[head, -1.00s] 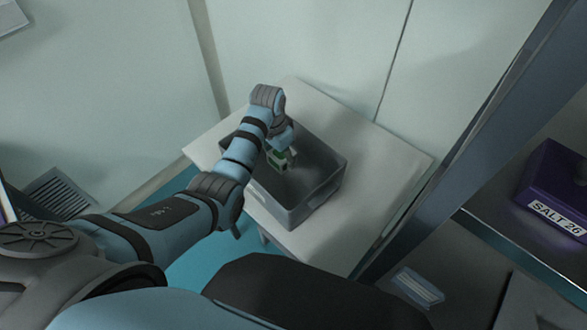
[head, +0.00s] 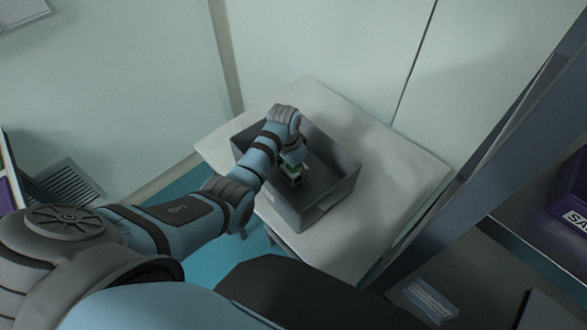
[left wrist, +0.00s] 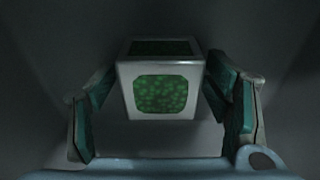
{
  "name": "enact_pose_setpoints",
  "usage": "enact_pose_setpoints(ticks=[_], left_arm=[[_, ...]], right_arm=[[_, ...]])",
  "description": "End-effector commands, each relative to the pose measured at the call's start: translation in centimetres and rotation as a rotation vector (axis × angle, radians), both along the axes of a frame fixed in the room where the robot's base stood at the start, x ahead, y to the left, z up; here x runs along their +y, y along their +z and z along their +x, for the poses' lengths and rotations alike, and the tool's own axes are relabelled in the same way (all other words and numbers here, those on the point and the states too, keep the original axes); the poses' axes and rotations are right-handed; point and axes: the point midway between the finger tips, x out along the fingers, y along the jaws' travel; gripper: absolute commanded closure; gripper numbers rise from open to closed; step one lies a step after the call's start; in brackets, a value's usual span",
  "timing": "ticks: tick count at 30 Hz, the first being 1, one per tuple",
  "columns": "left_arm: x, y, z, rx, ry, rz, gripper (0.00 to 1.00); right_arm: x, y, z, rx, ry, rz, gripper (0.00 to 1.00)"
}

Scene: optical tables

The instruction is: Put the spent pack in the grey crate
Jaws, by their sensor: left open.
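The grey crate (head: 330,202) stands on a pale table, open at the top. My left gripper (head: 297,173) reaches down inside it. The spent pack is a small white block with green speckled windows; it shows low in the crate (head: 291,181) by the gripper's fingertips. In the left wrist view the pack (left wrist: 161,89) sits between the two teal-padded fingers, which stand apart with gaps at its sides. Whether the pack rests on the crate floor is hard to tell. My right gripper is out of view.
The pale table (head: 400,185) has free room right of the crate. A wall stands behind it. A dark shelf post (head: 475,150) rises at the right, with a purple box (head: 572,200) on the shelf beyond. A floor vent (head: 68,183) lies at the left.

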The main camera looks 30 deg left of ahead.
Motion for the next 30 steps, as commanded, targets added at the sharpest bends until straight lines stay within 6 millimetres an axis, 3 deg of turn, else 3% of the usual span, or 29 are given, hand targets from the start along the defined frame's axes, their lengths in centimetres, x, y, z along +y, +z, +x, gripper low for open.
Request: enact_pose_setpoints(ticks=[5,8,18,21,30], left_arm=[[0.0,0.3,0.0,0.000,0.000,0.000,0.29],[0.1,1.4,0.0,-0.002,0.000,0.000,0.29],[0.5,9.6,-0.9,-0.005,-0.001,0.000,0.29],[0.6,11.3,-1.1,-0.004,0.000,0.001,0.29],[0.6,12.2,-1.3,0.001,0.000,0.000,0.29]], right_arm=[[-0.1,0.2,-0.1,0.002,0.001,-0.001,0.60],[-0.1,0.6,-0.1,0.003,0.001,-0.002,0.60],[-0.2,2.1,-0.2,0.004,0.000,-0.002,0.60],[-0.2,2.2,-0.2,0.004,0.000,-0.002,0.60],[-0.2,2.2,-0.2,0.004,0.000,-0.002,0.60]])
